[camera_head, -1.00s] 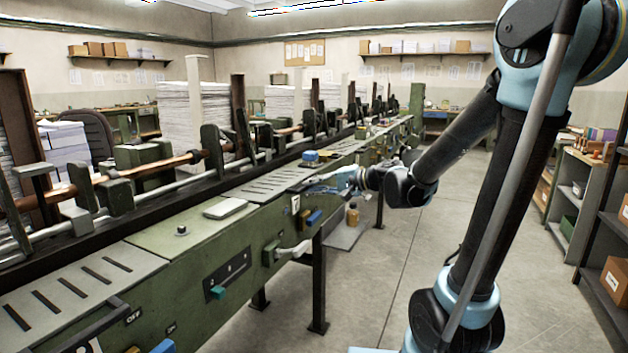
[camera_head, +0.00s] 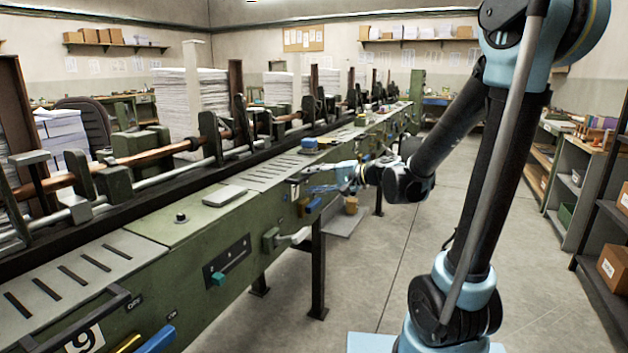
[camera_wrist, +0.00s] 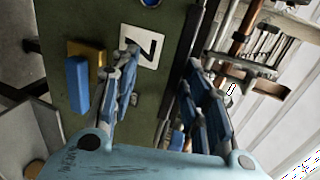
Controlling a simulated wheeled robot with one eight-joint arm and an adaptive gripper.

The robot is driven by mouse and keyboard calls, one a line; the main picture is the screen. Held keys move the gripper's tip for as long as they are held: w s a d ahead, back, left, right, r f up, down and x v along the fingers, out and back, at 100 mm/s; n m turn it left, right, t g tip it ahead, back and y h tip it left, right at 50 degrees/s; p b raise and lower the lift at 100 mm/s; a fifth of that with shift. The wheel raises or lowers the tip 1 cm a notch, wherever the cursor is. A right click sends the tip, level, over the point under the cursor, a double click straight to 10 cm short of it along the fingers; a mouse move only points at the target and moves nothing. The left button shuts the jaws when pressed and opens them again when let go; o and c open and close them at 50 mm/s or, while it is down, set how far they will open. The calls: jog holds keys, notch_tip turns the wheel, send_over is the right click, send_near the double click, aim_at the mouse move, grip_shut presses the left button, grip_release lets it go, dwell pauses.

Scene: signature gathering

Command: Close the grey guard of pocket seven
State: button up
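The number plate of pocket seven (camera_wrist: 142,46) is white with a dark 7, seen turned, on the green machine panel (camera_wrist: 75,20) in the wrist view. A dark bar (camera_wrist: 190,55), which may be part of the guard, runs down the picture right of the plate. My gripper (camera_wrist: 163,60) is open, with one blue finger pair over the plate's lower edge and the other beside the bar. The bar passes between the fingers; I cannot tell whether they touch it. In the head view my gripper (camera_head: 318,182) is at the machine's front edge. The guard's position is unclear there.
A blue handle (camera_wrist: 77,85) and a brass block (camera_wrist: 88,52) stick out left of the fingers. Nearer in the head view are a pale lever (camera_head: 290,237), a teal knob (camera_head: 218,279) and the pocket nine plate (camera_head: 85,340). The aisle floor (camera_head: 395,270) is clear.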

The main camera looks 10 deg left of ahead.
jog(key=shift+s+r, duration=0.25)
jog(key=shift+r, duration=0.05)
jog(key=shift+d, duration=0.1)
jog(key=v, duration=1.1)
jog(key=shift+d, duration=0.35)
jog(key=shift+s, duration=0.1)
jog(key=s+d+f+n+g+h, duration=0.1)
jog(key=s+d+f+n+h, duration=0.1)
jog(key=s+d+f+h, duration=0.95)
jog(key=s+d+f, duration=0.1)
jog(key=d+f, duration=0.1)
jog(key=s+d+f+n+g+h, duration=0.1)
jog(key=s+d+f+h, duration=0.2)
jog(key=s+d+f, duration=0.2)
jog(key=d, duration=0.3)
jog(key=shift+s+d+n, duration=0.2)
jog(key=shift+d+n, duration=0.1)
